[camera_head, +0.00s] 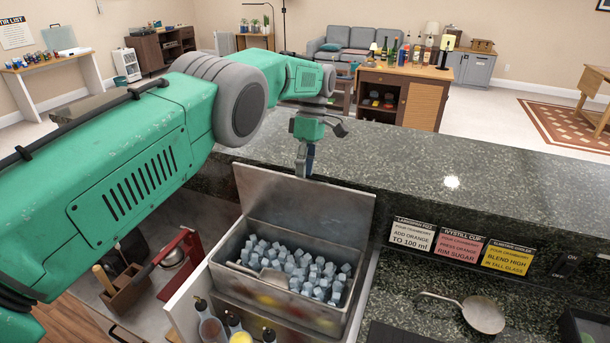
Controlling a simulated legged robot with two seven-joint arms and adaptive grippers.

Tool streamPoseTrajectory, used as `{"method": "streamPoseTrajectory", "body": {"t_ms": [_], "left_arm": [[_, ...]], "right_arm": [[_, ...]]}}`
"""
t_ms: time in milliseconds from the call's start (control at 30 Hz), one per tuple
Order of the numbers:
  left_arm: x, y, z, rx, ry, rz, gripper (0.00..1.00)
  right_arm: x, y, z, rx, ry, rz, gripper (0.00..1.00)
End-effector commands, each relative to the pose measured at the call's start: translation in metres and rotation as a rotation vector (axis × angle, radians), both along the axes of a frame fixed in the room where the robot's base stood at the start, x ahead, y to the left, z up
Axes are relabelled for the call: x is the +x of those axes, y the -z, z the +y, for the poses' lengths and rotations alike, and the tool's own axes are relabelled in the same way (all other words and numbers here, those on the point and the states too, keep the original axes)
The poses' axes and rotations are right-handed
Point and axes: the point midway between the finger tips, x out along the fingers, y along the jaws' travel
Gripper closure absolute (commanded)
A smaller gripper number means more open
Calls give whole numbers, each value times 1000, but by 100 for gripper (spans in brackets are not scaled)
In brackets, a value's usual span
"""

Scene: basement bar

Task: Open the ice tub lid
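The ice tub (345,311) is a metal bin full of ice cubes in the lower middle of the head view. Its flat grey lid (320,213) stands raised at the back of the tub, so the ice is uncovered. My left arm reaches in from the left, and my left gripper (304,172) points down at the lid's top edge. Its fingers look close together; I cannot tell whether they touch the lid or are fully shut. My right gripper is not in view.
A raised dark stone counter (440,185) runs behind the tub. Bottles (234,323) stand at the tub's front. A metal strainer or scoop (482,314) lies on the right, below recipe cards (460,245). A red-handled tool (180,262) and wooden caddy (126,290) are at left.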

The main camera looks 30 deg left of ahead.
Motion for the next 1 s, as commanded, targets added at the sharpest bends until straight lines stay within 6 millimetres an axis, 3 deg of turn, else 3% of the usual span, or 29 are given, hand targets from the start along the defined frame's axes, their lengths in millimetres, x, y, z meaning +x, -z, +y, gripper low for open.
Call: {"method": "streamPoseTrajectory", "body": {"t_ms": [200, 400, 600, 1000], "left_arm": [[1, -46, 1, 0, 0, -6, 69], [3, -74, 1, 1, 0, -5, 69], [3, -84, 2, 1, 0, -4, 69], [2, -84, 1, 1, 0, -3, 69]], "right_arm": [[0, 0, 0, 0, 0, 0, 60], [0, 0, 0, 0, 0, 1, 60], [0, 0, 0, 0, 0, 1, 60], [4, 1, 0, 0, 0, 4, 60]]}}
